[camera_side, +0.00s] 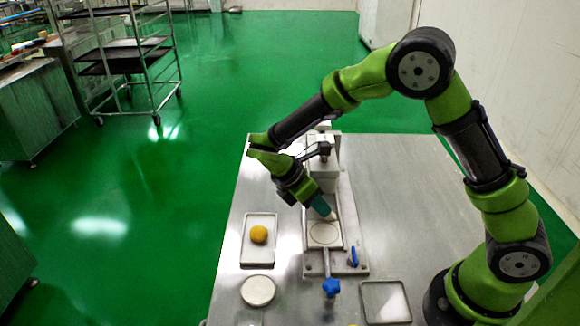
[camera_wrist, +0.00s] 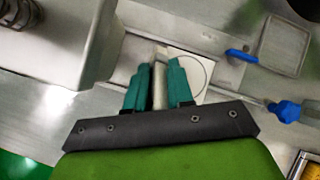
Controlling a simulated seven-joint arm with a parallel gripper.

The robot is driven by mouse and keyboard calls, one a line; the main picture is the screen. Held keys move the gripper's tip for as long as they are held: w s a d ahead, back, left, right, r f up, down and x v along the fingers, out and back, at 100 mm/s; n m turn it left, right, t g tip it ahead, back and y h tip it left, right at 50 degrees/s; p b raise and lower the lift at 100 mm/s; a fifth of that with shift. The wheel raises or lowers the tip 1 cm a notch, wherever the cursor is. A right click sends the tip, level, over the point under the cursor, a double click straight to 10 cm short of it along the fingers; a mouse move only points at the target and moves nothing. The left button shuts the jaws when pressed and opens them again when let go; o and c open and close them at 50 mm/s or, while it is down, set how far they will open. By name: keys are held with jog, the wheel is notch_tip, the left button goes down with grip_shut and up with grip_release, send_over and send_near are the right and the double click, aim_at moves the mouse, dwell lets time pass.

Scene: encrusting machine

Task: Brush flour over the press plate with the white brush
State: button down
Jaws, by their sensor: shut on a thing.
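My gripper (camera_side: 321,206) has teal fingers and is shut on the white brush (camera_side: 331,215). In the wrist view the pale brush (camera_wrist: 160,85) stands between the two fingers (camera_wrist: 157,84), which hide part of it. The press plate (camera_side: 324,234) is a pale plate with a round outline, on the machine's base. It also shows in the wrist view (camera_wrist: 190,73), partly behind the fingers. The brush end is over the plate's far edge in the side view. I cannot tell whether it touches the plate.
The machine's press head (camera_side: 322,172) stands just behind my gripper. A blue knob (camera_side: 331,288) and blue lever (camera_side: 353,257) are near the plate. A tray (camera_side: 247,257) with a yellow ball (camera_side: 258,234), a round white dish (camera_side: 258,291) and an empty tray (camera_side: 386,302) lie around.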

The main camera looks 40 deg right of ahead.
jog(key=w+a, duration=0.2)
jog(key=a, duration=0.1)
jog(key=shift+w, duration=0.35)
jog(key=s+d, duration=0.3)
jog(key=shift+s+d+f, duration=0.2)
jog(key=shift+s+a, duration=0.8)
jog(key=shift+s, duration=0.35)
jog(key=shift+w+a+r, duration=0.1)
jog(key=shift+a+r, duration=0.55)
jog(key=shift+a, duration=0.1)
jog(key=shift+w+a, duration=1.25)
jog(key=shift+w, duration=0.2)
jog(key=shift+s+d, duration=1.75)
jog(key=shift+d, duration=0.05)
jog(key=shift+w+a+f, duration=0.1)
jog(key=shift+w+a, duration=1.7)
notch_tip(320, 180, up, 8)
